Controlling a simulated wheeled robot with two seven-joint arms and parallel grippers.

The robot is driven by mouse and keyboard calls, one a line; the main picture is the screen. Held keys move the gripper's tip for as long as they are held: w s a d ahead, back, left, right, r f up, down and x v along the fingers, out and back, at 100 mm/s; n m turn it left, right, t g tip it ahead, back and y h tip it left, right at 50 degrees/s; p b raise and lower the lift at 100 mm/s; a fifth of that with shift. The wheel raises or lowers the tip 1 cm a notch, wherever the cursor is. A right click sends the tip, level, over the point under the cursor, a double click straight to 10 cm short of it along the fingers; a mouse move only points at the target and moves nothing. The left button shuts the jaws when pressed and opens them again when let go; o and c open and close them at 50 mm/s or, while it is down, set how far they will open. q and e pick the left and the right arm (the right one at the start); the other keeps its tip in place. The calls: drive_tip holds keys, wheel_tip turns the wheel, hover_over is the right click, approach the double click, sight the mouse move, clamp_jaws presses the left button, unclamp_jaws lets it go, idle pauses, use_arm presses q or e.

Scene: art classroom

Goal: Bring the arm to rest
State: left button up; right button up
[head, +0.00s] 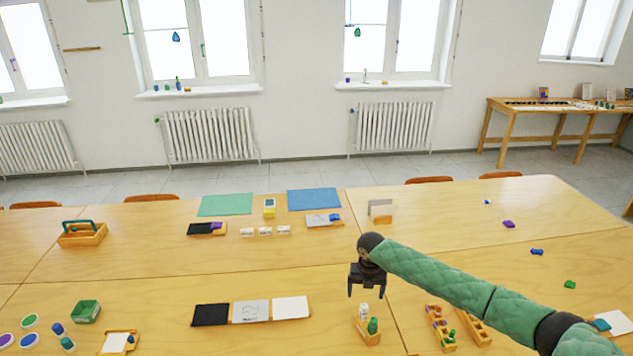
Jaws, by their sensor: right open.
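My right arm, in a green quilted sleeve, comes in from the lower right of the head view. My right gripper (367,284) hangs at its end, pointing down, with its two dark fingers apart and nothing seen between them. It is above the near part of the wooden table (230,277). A small wooden holder (368,337) with a white and a green bottle shows just below it in the picture. My left gripper is not in the view.
A row of black, grey and white panels (291,307) lies left of the gripper. Wooden racks (440,328) stand to the right, under the arm in the picture. A green mat (226,204) and a blue mat (314,198) lie at the back. The table's right side is mostly clear.

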drive_tip(key=s+a+f+m+t+y, duration=0.15)
drive_tip(key=s+a+m, duration=0.25)
drive_tip(key=s+a, duration=0.45)
drive_tip(key=s+a+f+m+g+y, duration=0.1)
drive_tip(key=s+a+f+m, duration=0.25)
drive_tip(key=s+a, duration=0.45)
drive_tip(key=s+r+m+t, duration=0.2)
drive_tip(key=s+r+m, duration=0.1)
drive_tip(key=s+m, duration=0.75)
drive_tip(key=s+d+r+m+t+h, duration=0.1)
drive_tip(key=s+d+r+m, duration=0.2)
drive_tip(key=s+d+m, duration=0.55)
drive_tip(key=s+d+r+m+h, duration=0.15)
drive_tip(key=s+d+m, duration=0.4)
drive_tip(key=s, duration=0.55)
wheel_tip(320, 180, down, 35)
drive_tip(key=w+b, duration=0.2)
drive_tip(key=b, duration=0.6)
drive_tip(key=s+f+g+b, duration=0.1)
drive_tip(key=s+f+b, duration=0.2)
drive_tip(key=f, duration=1)
drive_tip(key=s+f+b, duration=0.3)
drive_tip(key=s+f, duration=0.2)
drive_tip(key=f, duration=0.8)
drive_tip(key=shift+s+a+f+g, duration=0.3)
drive_tip(key=shift+a+g, duration=0.05)
drive_tip(key=shift+a, duration=0.1)
drive_tip(key=shift+w, duration=0.1)
